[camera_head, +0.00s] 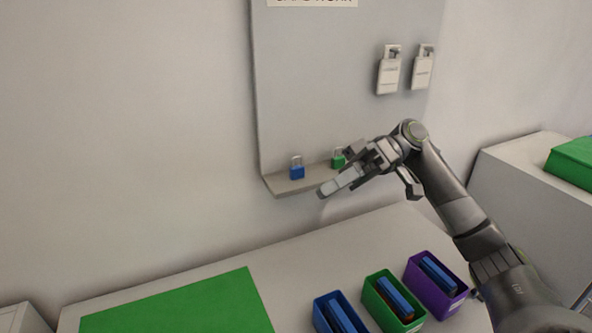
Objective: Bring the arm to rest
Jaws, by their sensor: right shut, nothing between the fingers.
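My right arm comes in from the lower right, and my right gripper (337,184) is in front of the ledge of the grey wall panel. Its fingers look shut, with nothing between them. They point to the lower left, above the table. A blue padlock (297,172) stands on the ledge (283,184) to the left of the gripper. A green padlock (338,160) is just behind the gripper, partly hidden by it; I see a gap only in the picture and cannot tell the depth. My left gripper is out of view.
Two pale tags or locks (389,76) hang on the grey panel (330,80). On the table (290,270) stand a blue bin (320,318), a green bin (375,305) and a purple bin (447,303), each holding blue items. A green mat (190,308) lies at left. A white cabinet (520,195) stands at right.

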